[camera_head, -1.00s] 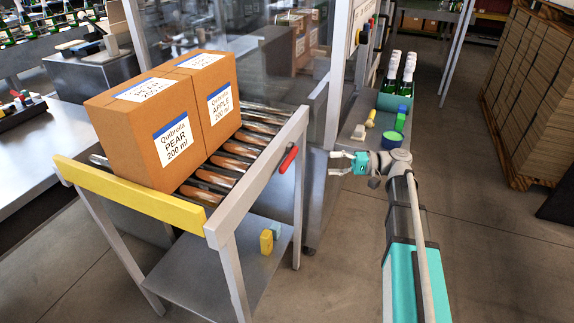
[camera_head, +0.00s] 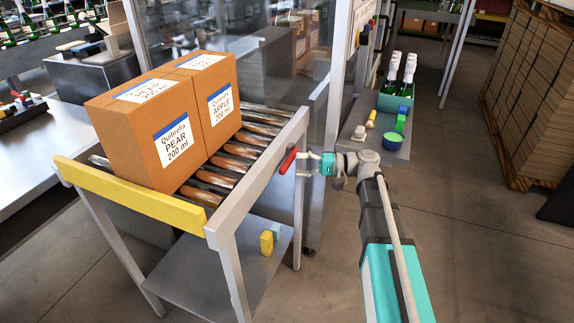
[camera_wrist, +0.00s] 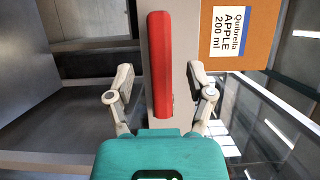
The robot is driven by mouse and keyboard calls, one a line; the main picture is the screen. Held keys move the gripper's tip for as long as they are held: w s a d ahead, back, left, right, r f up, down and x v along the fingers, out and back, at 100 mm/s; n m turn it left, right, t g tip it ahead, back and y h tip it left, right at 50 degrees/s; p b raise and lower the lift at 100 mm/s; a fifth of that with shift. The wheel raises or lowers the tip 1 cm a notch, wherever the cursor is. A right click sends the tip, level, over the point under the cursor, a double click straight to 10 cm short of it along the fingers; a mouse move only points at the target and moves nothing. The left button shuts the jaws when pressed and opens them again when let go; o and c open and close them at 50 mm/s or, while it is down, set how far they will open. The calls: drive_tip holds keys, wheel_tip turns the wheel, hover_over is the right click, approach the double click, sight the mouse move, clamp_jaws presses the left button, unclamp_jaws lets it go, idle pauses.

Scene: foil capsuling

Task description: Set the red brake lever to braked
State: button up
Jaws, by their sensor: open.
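The red brake lever (camera_head: 289,160) is on the right side rail of the roller conveyor (camera_head: 262,175), tilted with its upper end to the right in the head view. My gripper (camera_head: 303,164) is just right of the lever, its fingers pointing left at it. In the wrist view the lever (camera_wrist: 160,65) runs lengthwise ahead of my palm. My open fingers (camera_wrist: 158,85) stand on either side of it, with a gap visible on both sides. I cannot tell how deep the lever sits between them.
Two cardboard boxes (camera_head: 172,130) stand on the rollers. A shelf with green bottles (camera_head: 400,75), a green-topped tub (camera_head: 392,141) and small blocks lies behind my arm. A yellow block (camera_head: 266,242) rests on the conveyor's lower shelf. Open floor (camera_head: 480,240) lies to the right.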

sight(290, 165)
drive_tip(key=shift+s+a, duration=0.1)
drive_tip(key=shift+a, duration=2.05)
drive_tip(key=shift+c, duration=0.2)
clamp_jaws()
